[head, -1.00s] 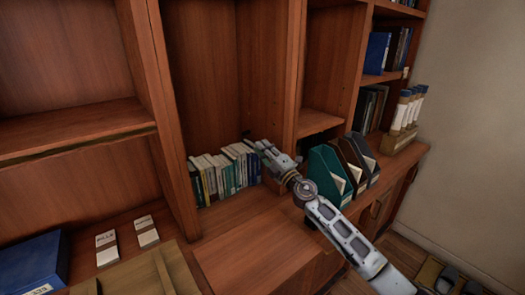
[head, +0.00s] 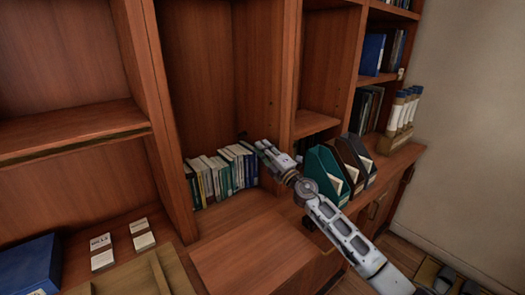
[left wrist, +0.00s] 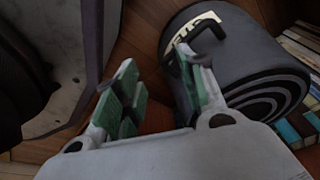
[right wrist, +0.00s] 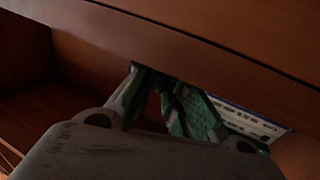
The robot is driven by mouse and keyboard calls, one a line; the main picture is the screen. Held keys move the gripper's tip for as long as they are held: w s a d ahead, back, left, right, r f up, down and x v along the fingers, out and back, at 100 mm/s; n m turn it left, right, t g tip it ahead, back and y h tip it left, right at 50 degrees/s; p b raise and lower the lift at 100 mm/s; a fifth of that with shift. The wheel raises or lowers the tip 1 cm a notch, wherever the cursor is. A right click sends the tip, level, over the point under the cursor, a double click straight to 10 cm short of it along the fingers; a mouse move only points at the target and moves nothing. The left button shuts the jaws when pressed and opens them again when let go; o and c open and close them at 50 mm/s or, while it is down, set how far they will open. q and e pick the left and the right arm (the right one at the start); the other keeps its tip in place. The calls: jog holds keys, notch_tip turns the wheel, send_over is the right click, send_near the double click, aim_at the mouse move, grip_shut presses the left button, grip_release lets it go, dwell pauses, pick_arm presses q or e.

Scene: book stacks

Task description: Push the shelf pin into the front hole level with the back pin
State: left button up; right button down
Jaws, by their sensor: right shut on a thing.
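My right gripper (head: 256,143) reaches into the tall open bay (head: 215,90), close to its right side panel (head: 287,75) and just above a row of books. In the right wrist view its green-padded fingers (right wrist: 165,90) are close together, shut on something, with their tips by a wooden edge. The shelf pin is too small or hidden to make out between them. The front hole and the back pin cannot be made out clearly either. My left gripper (left wrist: 155,65) is open and empty in the left wrist view, and is outside the head view.
Books (head: 222,172) stand along the bay's floor. File holders (head: 325,172) stand to the right of my arm. A blue box (head: 28,265) and white card stacks (head: 101,252) lie at the lower left. A dark round container (left wrist: 240,65) is near my left fingers.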

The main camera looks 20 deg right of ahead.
jog(key=shift+d, duration=0.1)
jog(key=c, duration=1.4)
grip_release()
jog(key=shift+o, duration=0.2)
jog(key=v, duration=1.2)
dwell(0.4)
jog(key=shift+f, duration=0.1)
